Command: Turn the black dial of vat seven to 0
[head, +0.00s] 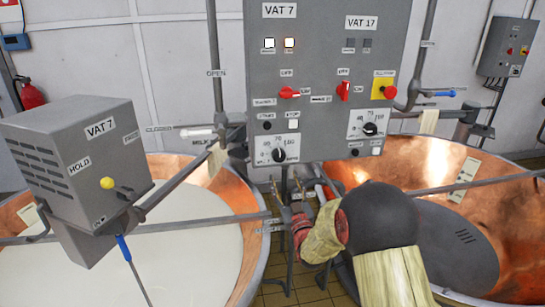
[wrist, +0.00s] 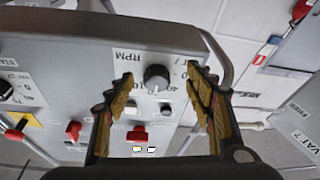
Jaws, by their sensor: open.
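The black dial of vat seven (head: 279,155) is at the bottom of the left column on the grey control panel, under the VAT 7 label. It also shows in the wrist view, as a round black knob (wrist: 157,78) beside an RPM label. A pale mark shows on the knob there, but I cannot read its setting for certain. My gripper (head: 291,184) is open and empty, just below the dial in the head view. In the wrist view its two fingers (wrist: 162,88) appear on either side of the knob, with space on both sides. I see no contact.
A similar dial (head: 370,129) sits to the right under VAT 17. Red switches (head: 289,92) and a red emergency button (head: 389,92) are above. Copper vats (head: 255,190) stand on both sides. A grey VAT 7 motor box (head: 85,150) stands at the left.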

